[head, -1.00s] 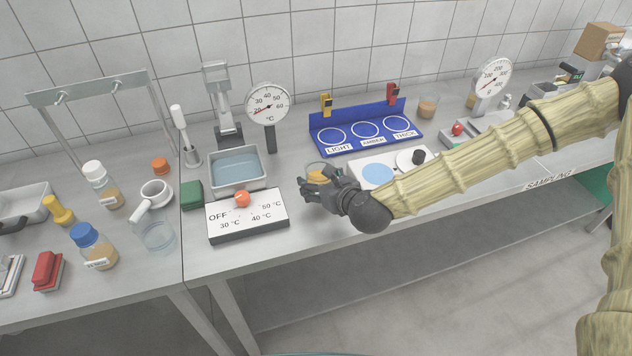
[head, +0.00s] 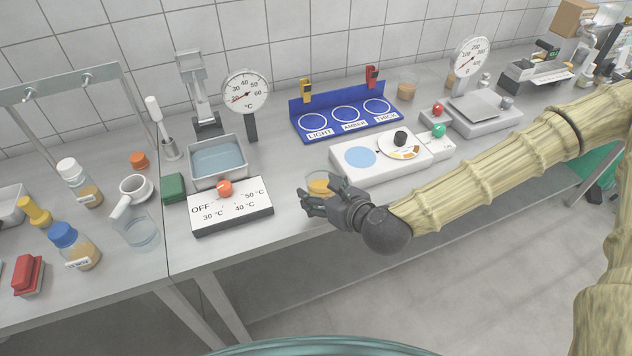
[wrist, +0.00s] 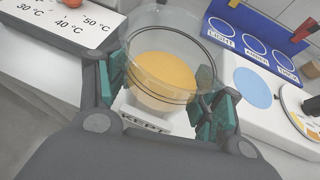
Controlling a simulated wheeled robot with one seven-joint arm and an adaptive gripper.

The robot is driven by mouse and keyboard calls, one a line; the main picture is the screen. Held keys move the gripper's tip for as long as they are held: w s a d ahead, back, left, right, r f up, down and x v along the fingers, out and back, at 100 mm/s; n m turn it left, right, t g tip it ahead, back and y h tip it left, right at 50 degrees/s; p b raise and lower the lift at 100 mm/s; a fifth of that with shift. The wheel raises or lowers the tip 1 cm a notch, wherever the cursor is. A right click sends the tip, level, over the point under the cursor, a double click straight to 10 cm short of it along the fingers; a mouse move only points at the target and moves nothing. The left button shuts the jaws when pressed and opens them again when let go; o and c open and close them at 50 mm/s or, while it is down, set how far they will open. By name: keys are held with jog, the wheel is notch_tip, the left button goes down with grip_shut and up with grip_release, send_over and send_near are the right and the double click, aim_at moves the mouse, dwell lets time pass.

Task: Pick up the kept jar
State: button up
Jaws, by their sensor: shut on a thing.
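The kept jar (wrist: 160,75) is a clear glass jar with amber contents and a white label reading KEPT. In the wrist view it sits between the two green-padded fingers of my gripper (wrist: 165,100), which are shut on it. In the head view the jar (head: 320,184) shows just behind my gripper (head: 325,198), between the control box and the white instrument. The jar looks upright. I cannot tell whether its base touches the bench.
The OFF/30/40/50 °C control box (head: 232,207) is close on the left. The white instrument with a blue disc (head: 360,157) is close on the right. The blue LIGHT/AMBER/THICK rack (head: 347,118) stands behind. A water bath (head: 218,160) is at the back left.

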jog(key=shift+s+d+r+p, duration=0.25)
jog(key=shift+s+r+p, duration=0.05)
jog(key=shift+s+p, duration=0.3)
jog(key=shift+s+d+p, duration=0.4)
jog(key=shift+s+p, duration=0.4)
jog(key=shift+p, duration=0.85)
jog(key=shift+s+f+p, duration=0.1)
jog(key=shift+s+p, duration=0.1)
jog(key=shift+p, duration=0.15)
